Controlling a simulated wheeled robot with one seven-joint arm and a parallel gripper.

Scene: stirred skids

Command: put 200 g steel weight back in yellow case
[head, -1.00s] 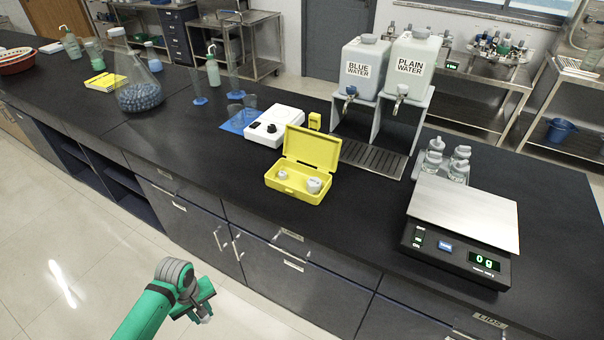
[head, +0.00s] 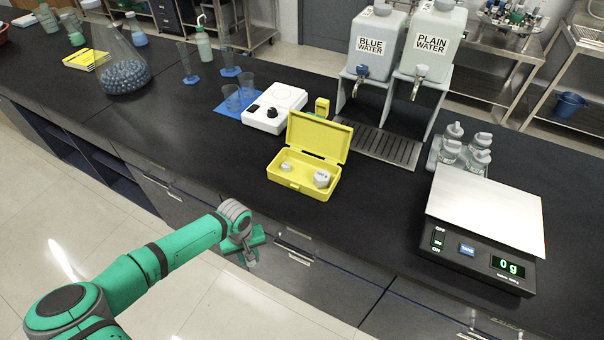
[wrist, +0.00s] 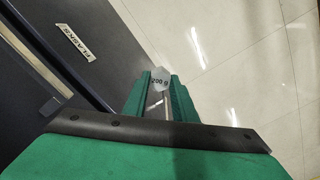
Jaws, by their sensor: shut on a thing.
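The yellow case (head: 303,186) stands open on the black bench, its lid (head: 318,136) tilted up at the back. Two steel weights sit in it, a smaller one (head: 286,166) at left and a larger one (head: 321,178) at right. My gripper (head: 251,258) is in front of the bench edge, to the lower left of the case. In the wrist view my gripper (wrist: 160,103) is shut on the 200 g steel weight (wrist: 160,80), whose "200 g" label shows between the green fingers. In the head view the held weight is too small to make out.
A scale (head: 484,225) reading 0 g stands at right. Behind the case are a white stirrer (head: 274,108) and a water dispenser stand (head: 387,142). Small bottles (head: 463,148) stand behind the scale. Drawer handles line the bench front.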

